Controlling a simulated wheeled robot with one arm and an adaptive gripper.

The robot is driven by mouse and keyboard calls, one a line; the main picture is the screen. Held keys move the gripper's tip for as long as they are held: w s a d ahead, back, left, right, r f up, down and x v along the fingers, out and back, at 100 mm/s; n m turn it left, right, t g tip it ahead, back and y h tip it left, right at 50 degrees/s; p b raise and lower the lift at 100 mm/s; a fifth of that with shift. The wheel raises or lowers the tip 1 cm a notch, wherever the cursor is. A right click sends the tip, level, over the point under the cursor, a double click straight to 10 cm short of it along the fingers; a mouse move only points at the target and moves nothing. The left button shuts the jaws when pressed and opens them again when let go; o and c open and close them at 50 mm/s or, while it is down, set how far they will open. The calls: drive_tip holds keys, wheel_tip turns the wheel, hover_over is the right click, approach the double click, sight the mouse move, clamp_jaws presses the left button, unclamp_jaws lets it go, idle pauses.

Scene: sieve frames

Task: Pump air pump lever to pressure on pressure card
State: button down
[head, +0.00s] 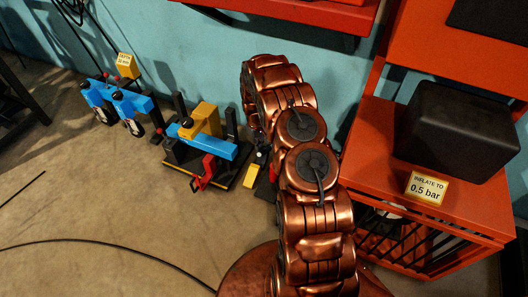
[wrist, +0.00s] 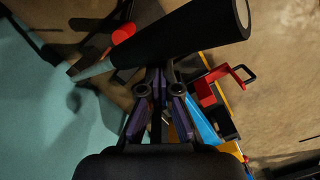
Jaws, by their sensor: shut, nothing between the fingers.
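The pressure card (head: 427,186) reads "INFLATE TO 0.5 bar" and is on the front of an orange shelf unit. In the wrist view, my gripper (wrist: 157,78) is shut and empty. A thick black cylindrical bar (wrist: 190,32), which looks like a lever handle, crosses just beyond its fingers. I cannot tell whether they touch, as the fingertips are partly hidden. In the head view my copper arm hides my gripper. A blue, yellow and black device (head: 205,145) with a red handle (head: 203,172) stands on the floor left of my arm. No gauge reading is legible.
More blue devices (head: 118,102) stand along the teal wall at the left. The orange unit (head: 375,165) at the right carries a black box (head: 456,128). A dark cable lies on the floor. The front left floor is mostly clear.

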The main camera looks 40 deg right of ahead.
drive_tip(key=shift+r, duration=0.1)
wheel_tip(320, 180, up, 12)
drive_tip(key=w, duration=0.1)
idle(0.4)
drive_tip(key=shift+w, duration=0.1)
idle(0.6)
